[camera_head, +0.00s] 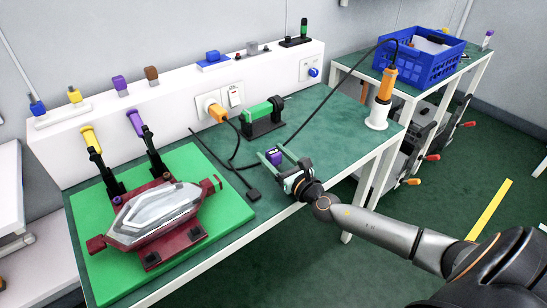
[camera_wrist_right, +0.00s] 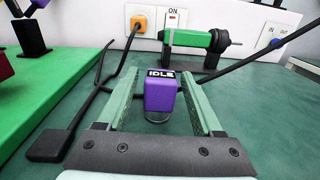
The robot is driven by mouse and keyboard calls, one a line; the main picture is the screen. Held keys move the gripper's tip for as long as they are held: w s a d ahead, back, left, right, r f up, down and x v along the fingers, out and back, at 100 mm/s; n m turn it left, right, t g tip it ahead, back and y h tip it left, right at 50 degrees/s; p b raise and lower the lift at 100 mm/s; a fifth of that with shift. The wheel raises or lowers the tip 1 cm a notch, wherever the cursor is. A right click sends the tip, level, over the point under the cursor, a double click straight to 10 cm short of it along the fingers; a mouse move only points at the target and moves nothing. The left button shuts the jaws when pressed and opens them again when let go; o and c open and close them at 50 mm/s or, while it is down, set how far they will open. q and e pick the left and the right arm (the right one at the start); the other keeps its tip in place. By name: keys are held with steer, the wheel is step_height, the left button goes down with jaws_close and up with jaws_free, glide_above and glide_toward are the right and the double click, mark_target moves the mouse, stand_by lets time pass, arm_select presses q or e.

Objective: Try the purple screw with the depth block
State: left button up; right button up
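A small purple block (camera_wrist_right: 160,96) with a dark display reading "IDLE" and a clear or metallic foot stands on the green tabletop; it also shows in the head view (camera_head: 274,157). My right gripper (camera_head: 282,161) is open, its two green fingers on either side of this block, with a gap on both sides in the right wrist view (camera_wrist_right: 160,105). A purple-handled clamp or tool (camera_head: 135,123) stands tilted behind the clear tail lamp (camera_head: 153,214). Another purple block (camera_head: 120,83) sits on the white ledge. I cannot make out a separate purple screw. My left gripper is not in view.
The lamp sits in a dark red fixture (camera_head: 188,238) on a bright green mat (camera_head: 235,208). A green cylindrical tool (camera_head: 262,111) lies in a black cradle behind the gripper. Black cables cross the table. A blue crate (camera_head: 419,62) stands at the far right.

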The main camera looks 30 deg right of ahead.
mark_target(274, 152)
jaws_close()
stand_by(0.3)
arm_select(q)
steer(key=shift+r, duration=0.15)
arm_select(e)
steer(key=shift+r, duration=0.15)
steer(key=shift+r+p, duration=0.5)
steer(key=shift+r, duration=0.1)
step_height(274, 152, up, 3)
steer(key=shift+s+f+p, duration=0.1)
steer(key=shift+f+p, duration=0.05)
steer(key=shift+p, duration=0.8)
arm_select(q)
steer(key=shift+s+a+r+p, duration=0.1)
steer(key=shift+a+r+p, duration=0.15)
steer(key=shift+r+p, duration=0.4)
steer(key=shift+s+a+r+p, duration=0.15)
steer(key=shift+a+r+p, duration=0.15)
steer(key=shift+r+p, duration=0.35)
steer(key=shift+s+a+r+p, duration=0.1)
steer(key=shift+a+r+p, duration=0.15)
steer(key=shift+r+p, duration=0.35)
arm_select(e)
steer(key=s+r, duration=0.9)
steer(key=s, duration=0.4)
steer(key=shift+s+d, duration=0.4)
